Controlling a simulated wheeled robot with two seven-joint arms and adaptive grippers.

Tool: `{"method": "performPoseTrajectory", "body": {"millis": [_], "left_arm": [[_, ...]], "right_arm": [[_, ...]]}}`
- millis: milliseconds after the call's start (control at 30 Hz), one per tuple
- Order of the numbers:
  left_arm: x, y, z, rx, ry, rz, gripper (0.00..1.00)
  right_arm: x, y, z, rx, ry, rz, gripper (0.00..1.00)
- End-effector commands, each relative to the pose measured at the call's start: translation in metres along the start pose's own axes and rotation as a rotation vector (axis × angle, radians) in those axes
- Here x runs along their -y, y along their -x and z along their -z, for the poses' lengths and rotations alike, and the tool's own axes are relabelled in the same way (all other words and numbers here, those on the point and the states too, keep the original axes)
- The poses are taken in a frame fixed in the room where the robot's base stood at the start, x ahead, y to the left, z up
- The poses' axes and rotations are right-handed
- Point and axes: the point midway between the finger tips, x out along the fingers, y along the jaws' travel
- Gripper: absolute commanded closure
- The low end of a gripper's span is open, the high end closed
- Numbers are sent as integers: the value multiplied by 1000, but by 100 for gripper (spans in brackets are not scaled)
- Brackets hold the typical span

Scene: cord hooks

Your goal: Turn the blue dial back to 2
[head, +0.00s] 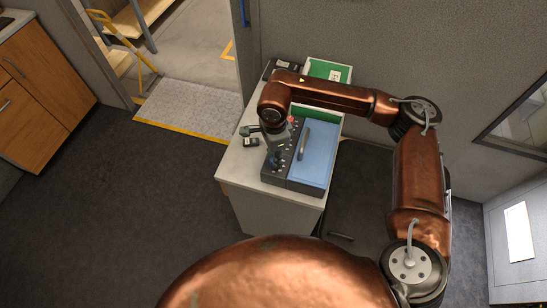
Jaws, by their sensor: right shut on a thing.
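My right gripper (274,154) reaches down over the panel from above and is shut on the blue dial (275,161) near the panel's front end. The gripper hides most of the dial, and its number marks are too small to read. A red knob (290,120) shows farther back on the panel. My left gripper is out of view.
A green box (328,70) and a dark device (283,65) stand at the back against the wall. Dark floor is open to the left.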

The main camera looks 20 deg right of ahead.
Motion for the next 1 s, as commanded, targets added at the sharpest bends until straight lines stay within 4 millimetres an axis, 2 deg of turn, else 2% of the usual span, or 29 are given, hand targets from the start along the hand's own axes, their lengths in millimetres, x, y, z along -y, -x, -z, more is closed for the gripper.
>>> {"method": "performPoseTrajectory", "body": {"millis": [333,800,833,1000], "left_arm": [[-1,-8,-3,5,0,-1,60],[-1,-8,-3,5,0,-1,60],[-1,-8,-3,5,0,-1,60],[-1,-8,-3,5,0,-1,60]], "right_arm": [[1,1,0,1,105,3,100],[1,2,0,1,116,4,100],[1,2,0,1,116,4,75],[0,1,0,1,115,2,63]]}}
